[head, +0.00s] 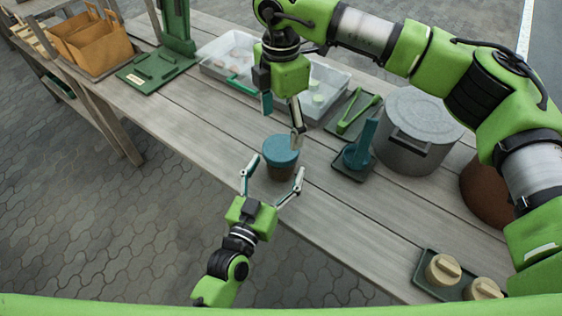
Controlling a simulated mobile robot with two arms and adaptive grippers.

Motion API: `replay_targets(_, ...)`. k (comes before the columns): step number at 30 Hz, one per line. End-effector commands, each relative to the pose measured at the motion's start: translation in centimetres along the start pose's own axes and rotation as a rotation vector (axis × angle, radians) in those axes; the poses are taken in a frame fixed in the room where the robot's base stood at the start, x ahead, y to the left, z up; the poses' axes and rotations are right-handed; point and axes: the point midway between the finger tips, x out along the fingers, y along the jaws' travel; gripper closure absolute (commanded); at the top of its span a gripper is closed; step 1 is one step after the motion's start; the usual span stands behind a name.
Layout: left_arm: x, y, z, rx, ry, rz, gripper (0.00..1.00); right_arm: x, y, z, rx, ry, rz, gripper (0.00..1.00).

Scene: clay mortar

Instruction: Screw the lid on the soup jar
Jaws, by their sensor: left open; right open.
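The soup jar (281,172) stands upright on the wooden table in the middle of the head view, with brown contents showing below its top. The blue lid (281,149) sits on its mouth and looks about level; how tightly it is seated cannot be told. My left gripper (271,185) is open, with one finger at the left and one at the right of the jar's lower part. My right gripper (282,122) is open above and behind the lid, fingers pointing down, one fingertip close to the lid's far edge. Contact cannot be told.
A clear bin (222,72) stands behind. Right of the jar are a blue tool on a tray (357,158), green tongs (357,114) and a grey pot (418,125). A tray with wooden-topped jars (442,270) lies front right. The table left of the jar is clear.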

Motion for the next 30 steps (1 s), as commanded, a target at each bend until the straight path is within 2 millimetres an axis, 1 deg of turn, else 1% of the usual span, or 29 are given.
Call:
replay_targets(1,0.8,0.0,-0.1,-0.001,0.002,-0.001,0.26,0.0,0.0,0.0,0.0,0.0,0.0,0.26)
replay_targets(6,2.4,0.0,0.0,-0.002,0.001,0.0,0.26,0.0,0.0,0.0,0.0,0.0,0.0,0.26)
replay_targets(10,2.9,0.0,0.0,-0.002,-0.001,0.0,0.26,0.0,0.0,0.0,0.0,0.0,0.0,0.26)
replay_targets(18,2.9,0.0,0.0,-0.001,-0.001,0.0,0.26,0.0,0.0,0.0,0.0,0.0,0.0,0.26)
replay_targets(20,2.9,0.0,0.0,-0.001,0.0,0.0,0.42,0.0,0.0,0.0,0.0,0.0,0.0,0.26)
replay_targets(21,2.9,0.0,0.0,-0.001,0.0,0.0,0.52,0.0,0.0,0.0,0.0,0.0,0.0,0.26)
replay_targets(23,2.9,0.0,0.0,-0.001,0.0,0.0,0.68,0.0,0.0,0.0,0.0,0.0,0.0,0.26)
replay_targets(24,2.9,0.0,0.0,-0.001,0.0,0.0,0.78,0.0,0.0,0.0,0.0,0.0,0.0,0.26)
replay_targets(27,2.9,0.0,0.0,-0.001,0.0,0.0,1.0,0.0,0.0,0.0,-0.002,0.0,0.0,0.26)
replay_targets(30,2.9,0.0,0.0,-0.001,0.0,0.0,1.0,0.0,0.0,0.0,-0.03,0.0,0.0,0.26)
